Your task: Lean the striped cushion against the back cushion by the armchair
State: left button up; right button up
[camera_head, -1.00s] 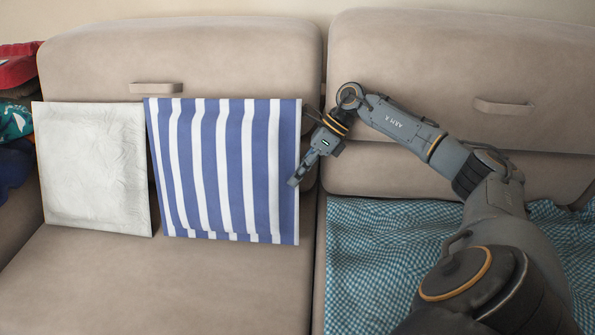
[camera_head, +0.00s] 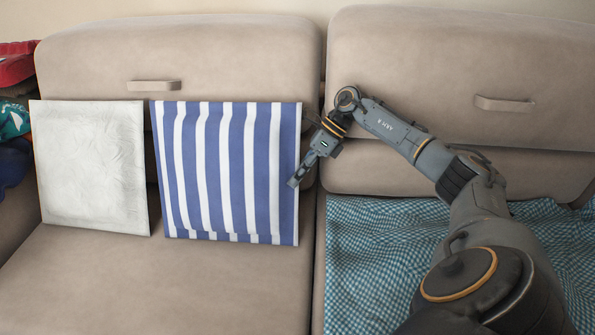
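The striped cushion (camera_head: 228,172), blue and white, stands nearly upright on the left seat, before the left back cushion (camera_head: 225,60). My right gripper (camera_head: 294,180) is at its right edge. One finger lies in front of that edge; the other is hidden, and the gripper looks shut on the edge. Whether the striped cushion's back touches the back cushion cannot be seen. My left gripper is not in view. No armchair can be made out.
A plain white cushion (camera_head: 92,165) leans to the left of the striped one, with a narrow gap between. A teal checked cloth (camera_head: 385,250) covers the right seat. Red and dark fabric items (camera_head: 15,70) are piled at the far left. The left seat's front (camera_head: 160,285) is clear.

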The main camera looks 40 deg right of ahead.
aim_at(298, 143)
jog(key=o, duration=0.5)
jog(key=shift+c, duration=0.2)
notch_tip(298, 143, up, 10)
jog(key=shift+f, duration=0.1)
